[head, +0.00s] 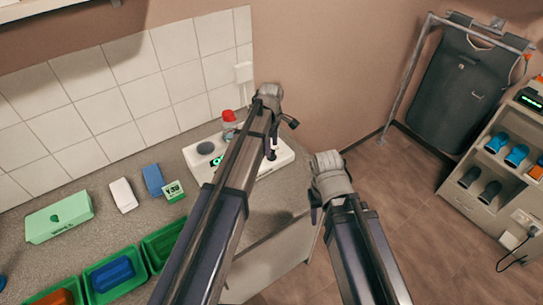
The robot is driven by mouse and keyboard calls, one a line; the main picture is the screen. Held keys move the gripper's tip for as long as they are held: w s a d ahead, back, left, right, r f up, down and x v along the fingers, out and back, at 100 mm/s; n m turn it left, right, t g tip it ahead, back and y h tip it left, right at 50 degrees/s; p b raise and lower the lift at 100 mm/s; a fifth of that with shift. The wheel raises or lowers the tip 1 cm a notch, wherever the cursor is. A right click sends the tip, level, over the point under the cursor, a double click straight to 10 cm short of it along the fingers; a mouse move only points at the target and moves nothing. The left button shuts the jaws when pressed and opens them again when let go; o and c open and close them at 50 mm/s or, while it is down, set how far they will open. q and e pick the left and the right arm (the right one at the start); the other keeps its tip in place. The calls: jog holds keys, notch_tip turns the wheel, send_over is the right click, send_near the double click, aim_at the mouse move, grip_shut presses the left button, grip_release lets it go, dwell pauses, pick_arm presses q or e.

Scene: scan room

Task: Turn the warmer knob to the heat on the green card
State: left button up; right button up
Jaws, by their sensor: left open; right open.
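The warmer (278,163) is a white, low unit at the back of the counter, partly hidden behind my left arm. It has a round grey plate (206,147) and a small green-lit display (216,161); I cannot read the display. I cannot clearly make out the knob near the dark fingertip. The green card (174,191) stands on the counter in front of the warmer, with dark marking that looks like 39. My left gripper (277,140) is open over the right part of the warmer; contact cannot be told. My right gripper (316,212) is open and empty, right of the counter.
A red-capped bottle (229,122) stands behind the warmer. A blue block (153,180), a white block (123,195), a green box (60,217) and green trays (92,284) fill the left counter. A shelf unit (470,205) stands right; the floor (420,235) between is clear.

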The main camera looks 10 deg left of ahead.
pick_arm(q)
jog(key=shift+f+b, duration=0.9)
jog(key=shift+f, duration=0.5)
pick_arm(e)
notch_tip(320, 180, down, 3)
jog(key=shift+r, duration=0.15)
pick_arm(q)
jog(key=shift+c, duration=0.3)
grip_shut()
